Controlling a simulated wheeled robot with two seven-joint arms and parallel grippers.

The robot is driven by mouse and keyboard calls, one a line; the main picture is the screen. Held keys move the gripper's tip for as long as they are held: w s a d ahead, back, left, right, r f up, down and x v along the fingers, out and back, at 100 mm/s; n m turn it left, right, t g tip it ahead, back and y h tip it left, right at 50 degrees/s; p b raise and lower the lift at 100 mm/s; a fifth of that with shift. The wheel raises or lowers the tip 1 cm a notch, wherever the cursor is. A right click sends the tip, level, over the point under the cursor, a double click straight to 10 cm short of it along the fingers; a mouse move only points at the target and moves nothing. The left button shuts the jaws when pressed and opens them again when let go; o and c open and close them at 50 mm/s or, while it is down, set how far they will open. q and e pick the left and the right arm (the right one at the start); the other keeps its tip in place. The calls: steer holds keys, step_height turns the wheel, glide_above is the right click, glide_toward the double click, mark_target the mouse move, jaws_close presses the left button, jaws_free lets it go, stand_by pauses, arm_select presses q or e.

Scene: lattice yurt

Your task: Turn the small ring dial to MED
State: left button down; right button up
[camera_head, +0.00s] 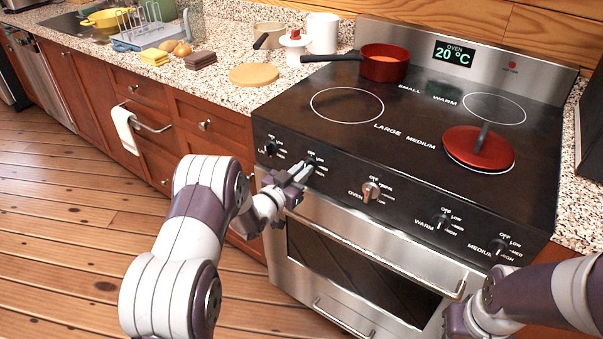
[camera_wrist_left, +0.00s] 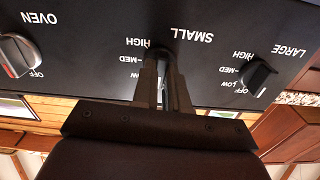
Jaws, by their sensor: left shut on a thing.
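The small ring dial (camera_wrist_left: 161,53) is a dark knob on the black stove front, labelled SMALL with HIGH, MED and LOW marks, in the upside-down left wrist view. My left gripper (camera_wrist_left: 164,80) is shut on it, one finger on each side. In the head view my left gripper (camera_head: 299,174) is at the stove front panel (camera_head: 335,176), and its fingers cover most of that dial. The fingers also hide part of the dial's marks, and I cannot tell which mark its pointer faces. My right gripper is out of view.
The large dial (camera_wrist_left: 256,76) and the silver oven dial (camera_head: 371,191) flank the held dial. The warm dial (camera_head: 440,222) and medium dial (camera_head: 497,247) are further right. The oven handle (camera_head: 375,252) runs below. A red saucepan (camera_head: 384,66) and red lid (camera_head: 480,150) are on the stovetop.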

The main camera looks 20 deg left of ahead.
arm_select(q)
steer(key=shift+f+m+b, duration=0.15)
steer(key=shift+m+b, duration=8.05)
steer(key=shift+m, duration=0.3)
steer(key=c, duration=1.1)
jaws_free()
steer(key=shift+c, duration=0.2)
steer(key=p+v, duration=0.2)
steer(key=v, duration=1)
steer(key=shift+s, duration=0.3)
